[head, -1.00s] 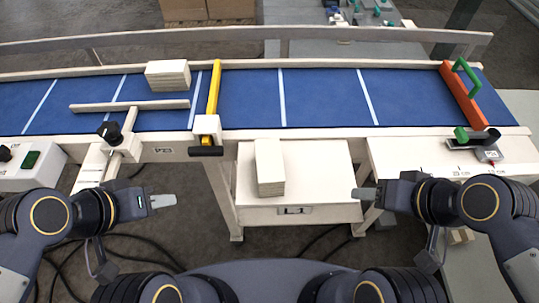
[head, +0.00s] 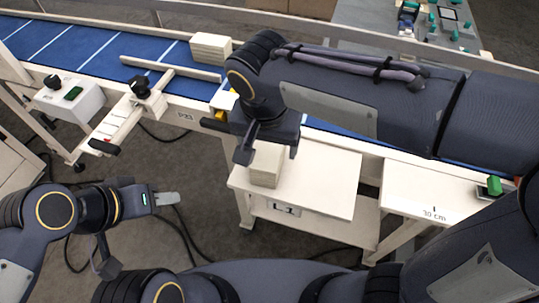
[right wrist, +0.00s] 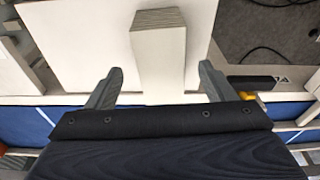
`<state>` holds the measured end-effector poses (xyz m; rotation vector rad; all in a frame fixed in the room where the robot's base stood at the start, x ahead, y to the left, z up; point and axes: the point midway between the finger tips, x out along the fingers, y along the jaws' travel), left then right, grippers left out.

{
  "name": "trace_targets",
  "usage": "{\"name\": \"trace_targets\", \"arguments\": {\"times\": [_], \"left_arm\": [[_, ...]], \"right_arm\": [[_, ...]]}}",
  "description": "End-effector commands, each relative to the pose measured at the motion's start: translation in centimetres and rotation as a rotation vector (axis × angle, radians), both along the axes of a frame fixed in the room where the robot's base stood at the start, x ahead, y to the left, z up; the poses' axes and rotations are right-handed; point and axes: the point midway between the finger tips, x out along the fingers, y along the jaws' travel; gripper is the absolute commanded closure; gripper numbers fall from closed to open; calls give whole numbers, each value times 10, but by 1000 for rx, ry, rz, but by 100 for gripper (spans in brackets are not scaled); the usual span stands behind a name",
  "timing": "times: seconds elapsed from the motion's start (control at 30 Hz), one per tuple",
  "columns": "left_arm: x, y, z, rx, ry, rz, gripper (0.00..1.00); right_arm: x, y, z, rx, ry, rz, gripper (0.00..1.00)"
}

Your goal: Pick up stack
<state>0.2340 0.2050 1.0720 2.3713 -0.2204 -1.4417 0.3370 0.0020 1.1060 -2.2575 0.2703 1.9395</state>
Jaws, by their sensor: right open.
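A pale stack of sheets (head: 266,176) sits on the white side table (head: 325,183) marked L1. A second pale stack (head: 211,46) sits on the blue conveyor. My right gripper (head: 267,153) is over the side-table stack and hides part of it. In the right wrist view, my right gripper (right wrist: 158,78) is open, with one finger on each side of the stack (right wrist: 158,50) and a gap at both sides. I cannot tell how far down the fingers reach. My left gripper (head: 168,198) is off to the left over the floor; its finger gap is not visible.
The blue conveyor (head: 60,42) runs behind the side table. A pale guide bar (head: 170,68) crosses it near the second stack. A yellow part (head: 221,114) is beside my right gripper. A white ledge (head: 425,195) stands to the right.

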Motion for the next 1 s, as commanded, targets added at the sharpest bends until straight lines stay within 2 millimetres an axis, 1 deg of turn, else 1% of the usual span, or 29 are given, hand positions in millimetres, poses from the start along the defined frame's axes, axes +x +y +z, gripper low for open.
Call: {"name": "trace_targets", "arguments": {"times": [0.17,0.3,0.4,0.67,0.77,1.0], "left_arm": [[0,0,6,0,0,0,64],[0,0,8,0,0,0,64],[0,0,9,0,0,0,64],[0,0,8,0,0,0,64],[0,0,8,0,0,0,64],[0,0,8,0,0,0,64]], "right_arm": [[7,-2,-21,-3,4,-1,24],[13,-3,-42,-2,2,1,24],[14,-3,-52,-1,2,1,24],[15,-3,-54,3,0,1,24],[15,-3,-54,3,0,1,35],[15,-3,-54,3,0,2,67]]}}
